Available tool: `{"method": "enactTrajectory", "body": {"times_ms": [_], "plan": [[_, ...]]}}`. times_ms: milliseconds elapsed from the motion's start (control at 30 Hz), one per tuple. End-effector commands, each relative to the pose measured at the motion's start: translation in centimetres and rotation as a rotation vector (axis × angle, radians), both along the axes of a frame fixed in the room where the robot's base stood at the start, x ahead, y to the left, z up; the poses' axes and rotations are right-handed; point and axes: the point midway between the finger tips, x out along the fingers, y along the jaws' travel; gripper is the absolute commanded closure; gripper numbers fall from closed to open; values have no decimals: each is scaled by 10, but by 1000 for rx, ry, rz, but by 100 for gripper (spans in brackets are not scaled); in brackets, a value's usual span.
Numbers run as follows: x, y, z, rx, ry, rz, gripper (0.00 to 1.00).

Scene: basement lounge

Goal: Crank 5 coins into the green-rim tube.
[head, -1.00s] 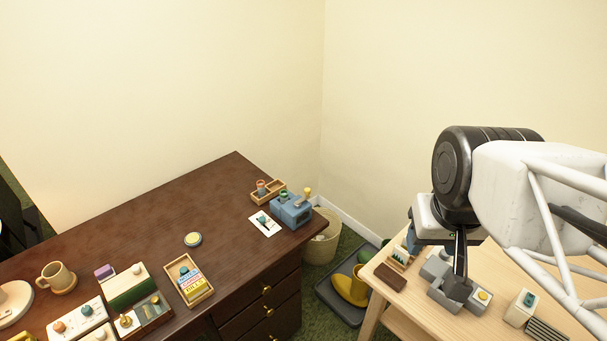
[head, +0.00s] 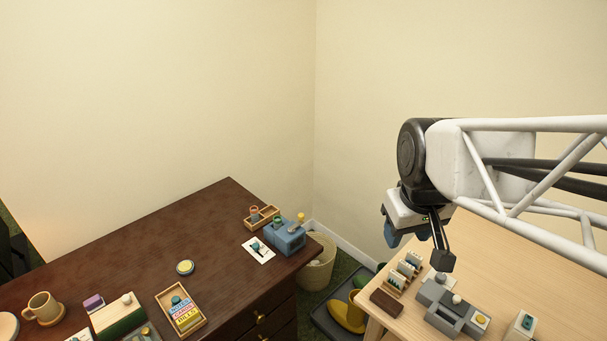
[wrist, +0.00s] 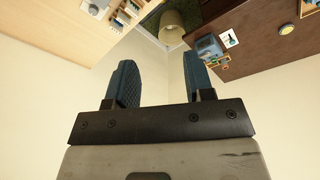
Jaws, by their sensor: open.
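The blue coin machine (head: 284,239) stands at the right end of the dark desk, with a yellow crank knob (head: 301,217) on its right side. The tube with the green rim (head: 278,221) shows at the machine's back edge; whether coins are in it is too small to tell. The machine also shows, small and far off, in the wrist view (wrist: 207,46). My gripper (head: 400,238) is open and empty in the air, to the right of the machine and apart from it. Its two blue fingers (wrist: 158,70) are spread in the wrist view.
A wooden tray (head: 266,220) with a red-rimmed tube (head: 254,211) sits behind the machine, and a white card (head: 258,251) lies to its left. A waste basket (head: 318,270) stands on the floor between the desk and the light table (head: 520,260), which holds a grey device (head: 446,307).

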Motion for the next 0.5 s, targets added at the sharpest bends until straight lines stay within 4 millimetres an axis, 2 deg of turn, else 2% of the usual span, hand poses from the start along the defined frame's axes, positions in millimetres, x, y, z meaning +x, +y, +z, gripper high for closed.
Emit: {"method": "enactTrajectory", "body": {"times_ms": [33, 500], "plan": [[12, 3, -1, -5, 7, 35, 52], [112, 36, -17, -53, 55, 371, 52]]}}
